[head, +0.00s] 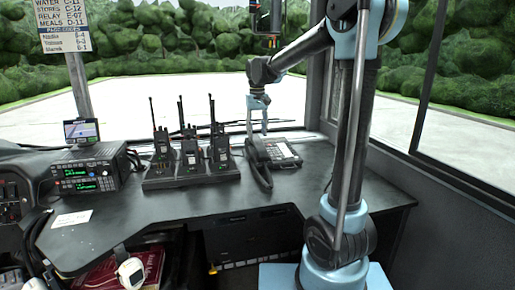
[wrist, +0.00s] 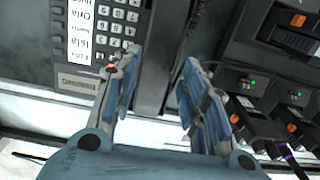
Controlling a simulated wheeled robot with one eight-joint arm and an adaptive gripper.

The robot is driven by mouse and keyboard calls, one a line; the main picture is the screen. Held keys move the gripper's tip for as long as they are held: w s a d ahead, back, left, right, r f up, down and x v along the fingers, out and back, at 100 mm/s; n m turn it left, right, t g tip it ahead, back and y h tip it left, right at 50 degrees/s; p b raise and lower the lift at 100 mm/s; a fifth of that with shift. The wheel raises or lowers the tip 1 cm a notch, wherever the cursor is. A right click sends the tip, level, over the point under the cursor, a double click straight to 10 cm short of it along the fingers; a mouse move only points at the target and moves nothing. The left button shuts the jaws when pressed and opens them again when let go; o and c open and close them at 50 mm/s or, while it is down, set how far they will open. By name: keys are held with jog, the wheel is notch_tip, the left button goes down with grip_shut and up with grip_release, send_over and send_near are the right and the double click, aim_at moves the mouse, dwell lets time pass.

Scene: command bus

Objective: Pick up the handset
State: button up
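The handset (head: 259,165) is a long dark bar on the left side of the desk phone (head: 284,152), on the dark desk. In the wrist view the handset (wrist: 160,50) runs down from the top edge, next to the phone's keypad and label panel (wrist: 95,35). My gripper (head: 258,128) hangs over the back of the phone, pointing down. In the wrist view my gripper (wrist: 160,62) is open, with one finger on each side of the handset in the picture. Nothing is held. I cannot tell how far the fingertips are above the handset.
A charger rack (head: 192,172) with several upright radios stands just left of the phone; radios (wrist: 265,115) also show at the right in the wrist view. A stacked radio unit (head: 90,170) and small screen sit further left.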

aim_at(258, 141)
jog(key=shift+s+d+f, duration=0.1)
jog(key=shift+d+f, duration=0.05)
jog(key=shift+f, duration=2.95)
